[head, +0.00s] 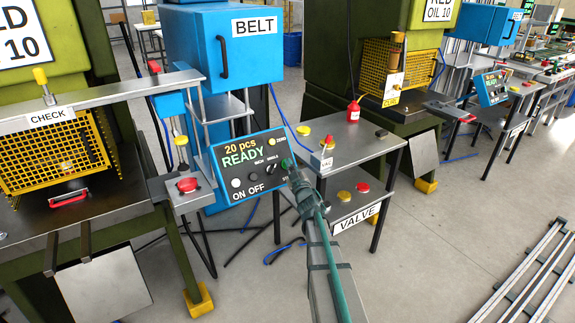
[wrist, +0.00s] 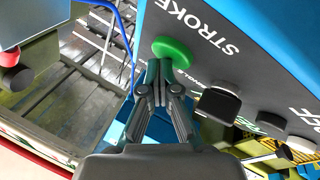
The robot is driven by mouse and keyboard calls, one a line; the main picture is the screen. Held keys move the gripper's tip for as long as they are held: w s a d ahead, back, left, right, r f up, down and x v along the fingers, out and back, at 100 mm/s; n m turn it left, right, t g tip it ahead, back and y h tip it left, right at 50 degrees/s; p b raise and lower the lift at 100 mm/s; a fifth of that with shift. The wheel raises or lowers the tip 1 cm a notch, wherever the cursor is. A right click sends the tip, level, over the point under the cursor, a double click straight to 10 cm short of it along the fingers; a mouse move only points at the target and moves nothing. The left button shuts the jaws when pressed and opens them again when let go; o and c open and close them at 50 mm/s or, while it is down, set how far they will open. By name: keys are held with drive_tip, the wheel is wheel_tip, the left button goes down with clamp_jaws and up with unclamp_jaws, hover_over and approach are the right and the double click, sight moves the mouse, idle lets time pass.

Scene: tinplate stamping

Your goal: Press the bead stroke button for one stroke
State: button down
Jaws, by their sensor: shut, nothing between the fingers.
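The blue control panel (head: 235,192) reads "20 pcs READY" and carries knobs and ON and OFF buttons. The green stroke button (wrist: 175,52) is on the panel face beside the word STROKE in the wrist view. It shows small at the panel's right edge in the head view (head: 286,162). My gripper (wrist: 159,68) is shut and empty, with its fingertips right at the lower edge of the green button. In the head view my gripper (head: 292,172) covers part of the panel's right end. I cannot tell whether the fingertips touch the button or whether it is pushed in.
A black knob (wrist: 218,104) sits close beside the green button. A red mushroom button (head: 187,185) stands on a bracket left of the panel. Open floor lies further right.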

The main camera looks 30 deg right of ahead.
drive_tip(key=shift+s+d+r+p, duration=0.1)
drive_tip(key=shift+s+r+p, duration=0.4)
drive_tip(key=shift+s, duration=0.2)
drive_tip(key=s+r+p, duration=0.1)
drive_tip(key=s+p, duration=0.1)
drive_tip(key=s+r+p, duration=0.1)
drive_tip(key=s, duration=0.1)
drive_tip(key=shift+d+r, duration=0.2)
drive_tip(key=shift+r, duration=0.15)
idle(0.4)
